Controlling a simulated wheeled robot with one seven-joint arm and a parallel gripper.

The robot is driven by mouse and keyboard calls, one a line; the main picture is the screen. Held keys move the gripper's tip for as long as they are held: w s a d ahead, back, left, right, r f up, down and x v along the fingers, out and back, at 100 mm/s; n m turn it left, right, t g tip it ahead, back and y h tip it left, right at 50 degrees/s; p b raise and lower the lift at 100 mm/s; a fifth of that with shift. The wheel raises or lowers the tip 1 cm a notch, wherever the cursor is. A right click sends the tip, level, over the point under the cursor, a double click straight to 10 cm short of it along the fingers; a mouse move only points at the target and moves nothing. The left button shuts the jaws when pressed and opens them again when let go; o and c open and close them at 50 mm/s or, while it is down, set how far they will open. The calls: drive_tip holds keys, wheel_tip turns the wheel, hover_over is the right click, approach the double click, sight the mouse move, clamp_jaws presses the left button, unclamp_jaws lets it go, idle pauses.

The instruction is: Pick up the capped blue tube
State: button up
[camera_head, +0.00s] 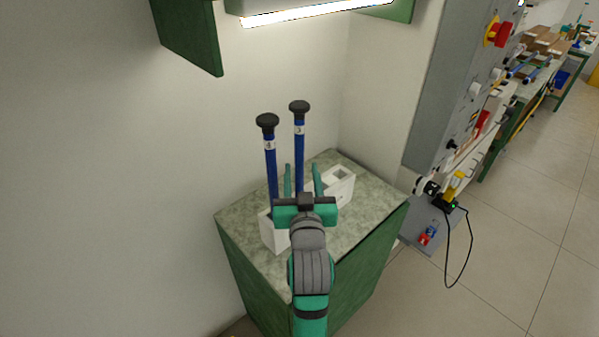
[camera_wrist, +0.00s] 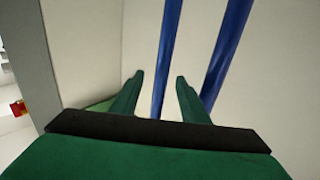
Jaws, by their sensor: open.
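Two blue tubes with black caps stand upright in a white holder (camera_head: 272,236) on a small cabinet. The left tube (camera_head: 270,165) carries a label that reads 4, and the right tube (camera_head: 299,150) a label that reads 3. My gripper (camera_head: 301,172) is open, its two green fingers reaching toward the tubes. In the wrist view, one blue tube (camera_wrist: 168,55) shows between the fingertips, beyond them, and another blue tube (camera_wrist: 228,50) stands right of the right finger. The caps are out of the wrist view. My gripper hides part of the holder.
The cabinet's speckled top (camera_head: 375,207) is bare at the right. Walls stand close behind and left. A lit lamp (camera_head: 300,14) and green panel (camera_head: 190,35) hang above. A grey machine panel (camera_head: 445,90) stands right, with open floor (camera_head: 500,240) beyond.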

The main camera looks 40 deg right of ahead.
sight(300, 167)
drive_tip(key=x, duration=0.4)
drive_tip(key=shift+w+d+f, duration=0.15)
drive_tip(key=shift+w+f, duration=0.2)
drive_tip(key=shift+w, duration=0.05)
clamp_jaws()
drive_tip(key=shift+r, duration=0.1)
